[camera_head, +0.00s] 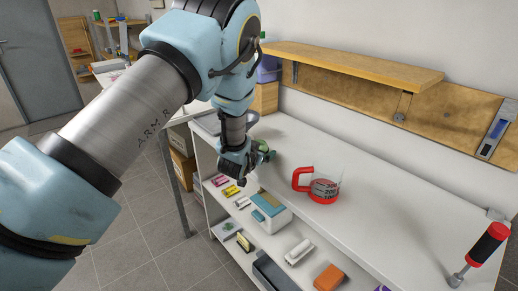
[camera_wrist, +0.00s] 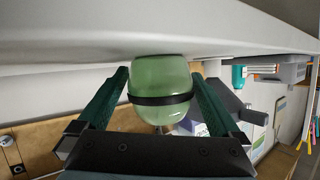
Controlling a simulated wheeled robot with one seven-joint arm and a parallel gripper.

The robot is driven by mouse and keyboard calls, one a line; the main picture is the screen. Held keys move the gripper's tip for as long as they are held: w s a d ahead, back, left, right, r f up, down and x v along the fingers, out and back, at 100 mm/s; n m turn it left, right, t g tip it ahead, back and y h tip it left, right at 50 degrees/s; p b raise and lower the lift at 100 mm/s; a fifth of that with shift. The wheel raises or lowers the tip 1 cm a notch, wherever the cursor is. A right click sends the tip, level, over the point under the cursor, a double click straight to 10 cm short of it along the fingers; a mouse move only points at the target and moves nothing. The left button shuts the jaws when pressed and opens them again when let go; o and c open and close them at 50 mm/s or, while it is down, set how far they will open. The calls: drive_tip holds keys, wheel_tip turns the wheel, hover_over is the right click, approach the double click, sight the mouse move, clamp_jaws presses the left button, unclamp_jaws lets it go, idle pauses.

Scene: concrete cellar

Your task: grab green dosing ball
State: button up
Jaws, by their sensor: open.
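The green dosing ball (camera_wrist: 160,80) is a translucent green round body with a dark band around it. In the wrist view it sits between the two fingers of my gripper (camera_wrist: 163,98), against the white counter surface. The fingers are apart, one on each side of the ball; I cannot tell whether either touches it. In the head view my gripper (camera_head: 248,163) is low over the far left end of the white counter, and a bit of the green ball (camera_head: 263,147) shows behind it, mostly hidden.
A measuring jug with red handle (camera_head: 303,179) stands on the counter (camera_head: 390,215) to the right. A wooden shelf (camera_head: 350,65) runs along the wall. Shelves below hold boxes and small items. The counter between jug and tool is clear.

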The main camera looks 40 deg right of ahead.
drive_tip(key=shift+c, duration=0.2)
drive_tip(key=c, duration=1.2)
